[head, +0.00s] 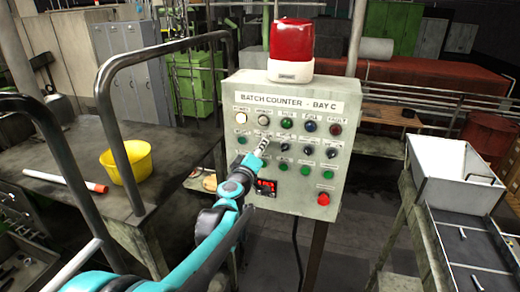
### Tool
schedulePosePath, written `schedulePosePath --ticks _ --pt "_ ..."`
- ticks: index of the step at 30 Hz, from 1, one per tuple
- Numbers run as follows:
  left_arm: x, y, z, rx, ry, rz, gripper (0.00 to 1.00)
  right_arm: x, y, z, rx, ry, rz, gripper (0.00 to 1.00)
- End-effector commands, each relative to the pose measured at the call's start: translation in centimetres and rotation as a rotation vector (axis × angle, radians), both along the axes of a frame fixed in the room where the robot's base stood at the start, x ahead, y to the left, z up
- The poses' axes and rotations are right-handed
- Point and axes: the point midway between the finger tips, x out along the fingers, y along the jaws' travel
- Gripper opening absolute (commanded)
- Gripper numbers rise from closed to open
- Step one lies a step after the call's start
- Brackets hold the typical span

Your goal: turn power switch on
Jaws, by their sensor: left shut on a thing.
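The grey control box (240,90), labelled "BATCH COUNTER - BAY C", stands upright in the middle of the head view. The lamp under the "POWER" label (241,116) looks pale white. Other small dark switches (308,148) sit to the right in the same row. My right gripper is not in view.
A red beacon (292,45) tops the box. A red button (323,199) and a red-lit part (266,187) sit lower on its face. A yellow bowl (128,162) stands on the left bench near a metal rail (103,95). A white bin (455,170) is at right.

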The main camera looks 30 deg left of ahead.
Motion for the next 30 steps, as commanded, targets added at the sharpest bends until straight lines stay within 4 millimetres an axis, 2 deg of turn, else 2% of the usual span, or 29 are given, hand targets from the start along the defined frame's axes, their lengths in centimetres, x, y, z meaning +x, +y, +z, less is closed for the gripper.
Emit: schedulePosePath --ticks 6,7,9,20,23,30 --pt "0.0 -0.1 -0.1 0.001 0.0 -0.001 0.0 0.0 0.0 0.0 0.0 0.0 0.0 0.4" --pt "0.0 -0.1 -0.1 0.001 0.0 -0.001 0.28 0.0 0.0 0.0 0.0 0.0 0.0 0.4" --pt "0.0 -0.1 -0.1 0.001 0.001 -0.001 0.45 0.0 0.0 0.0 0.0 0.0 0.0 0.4" --pt "-0.3 -0.1 0.0 -0.001 0.0 0.0 0.45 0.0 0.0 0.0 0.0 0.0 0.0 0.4" --pt "-1.5 -0.3 0.0 -0.001 0.0 0.0 0.45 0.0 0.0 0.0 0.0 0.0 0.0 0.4" --pt "-6.3 -1.5 -0.1 0.0 0.0 0.001 0.45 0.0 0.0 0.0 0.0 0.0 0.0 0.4"
